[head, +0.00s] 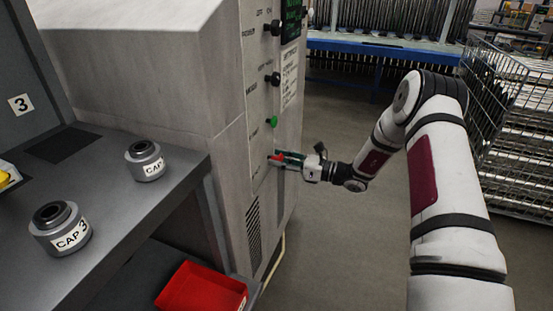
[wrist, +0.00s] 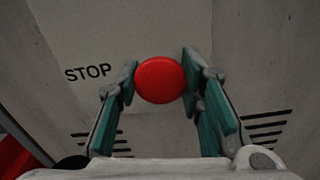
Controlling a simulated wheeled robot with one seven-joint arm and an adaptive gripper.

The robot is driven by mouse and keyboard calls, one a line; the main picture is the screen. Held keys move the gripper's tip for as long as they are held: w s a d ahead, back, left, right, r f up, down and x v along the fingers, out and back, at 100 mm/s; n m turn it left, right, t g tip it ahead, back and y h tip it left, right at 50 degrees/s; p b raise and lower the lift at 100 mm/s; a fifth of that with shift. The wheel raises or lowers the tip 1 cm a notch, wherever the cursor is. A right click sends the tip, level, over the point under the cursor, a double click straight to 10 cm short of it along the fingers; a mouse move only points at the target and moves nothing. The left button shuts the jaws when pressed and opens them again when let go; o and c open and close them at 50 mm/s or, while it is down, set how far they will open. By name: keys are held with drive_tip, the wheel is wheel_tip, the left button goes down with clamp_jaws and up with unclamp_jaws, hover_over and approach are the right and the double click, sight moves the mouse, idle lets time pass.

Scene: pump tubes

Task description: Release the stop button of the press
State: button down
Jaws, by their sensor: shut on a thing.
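The red stop button (wrist: 160,80) sits on the press's grey panel, with the word STOP printed to its left in the wrist view. In the head view the button (head: 277,157) shows low on the panel of the press (head: 262,100). My gripper (wrist: 160,82) has its two fingers on either side of the button, shut on it. In the head view my gripper (head: 286,158) reaches the panel from the right and partly covers the button.
A green button (head: 271,122) and black knobs (head: 273,79) are higher on the panel. Two grey caps (head: 62,232) (head: 146,163) stand on a dark shelf at left. A red bin (head: 200,290) is below it. A wire cage (head: 500,90) stands at right. The floor beside the press is clear.

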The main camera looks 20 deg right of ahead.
drive_tip(key=c, duration=1.1)
unclamp_jaws()
drive_tip(key=shift+s+d, duration=0.1)
drive_tip(key=shift+d, duration=0.05)
drive_tip(key=shift+o, duration=0.2)
drive_tip(key=v, duration=1.2)
